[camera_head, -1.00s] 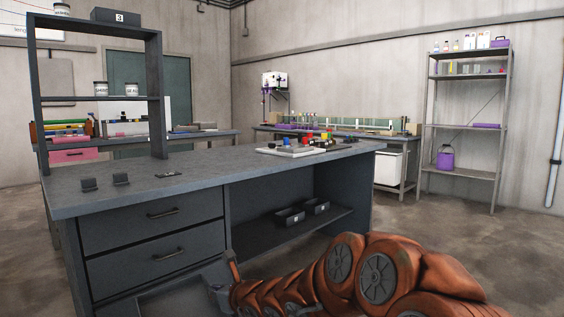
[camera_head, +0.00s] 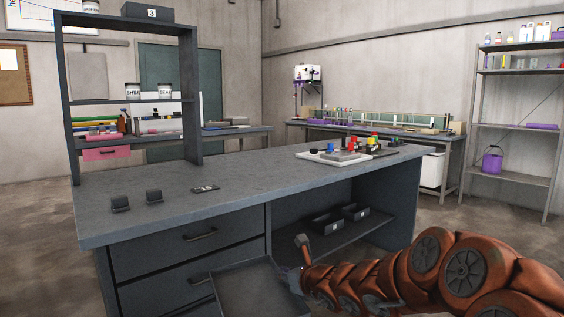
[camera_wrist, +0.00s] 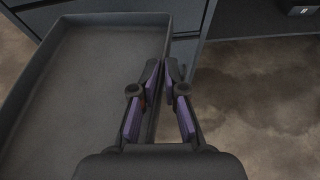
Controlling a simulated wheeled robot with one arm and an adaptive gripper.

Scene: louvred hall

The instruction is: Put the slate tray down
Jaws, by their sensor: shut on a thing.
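The slate tray (camera_head: 245,290) is a dark grey, shallow, rimmed tray. In the head view it is at the bottom centre, in front of the workbench drawers and below the bench top; its lower part is cut off by the frame. My gripper (camera_head: 297,282) is at its right side. In the wrist view the tray (camera_wrist: 85,95) fills the left side and looks empty. There my gripper (camera_wrist: 160,112) is shut on the tray's right rim, one purple-padded finger on each side of the wall.
Two dark bins (camera_head: 340,218) sit on the lower shelf. A shelf rack (camera_head: 515,120) stands right.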

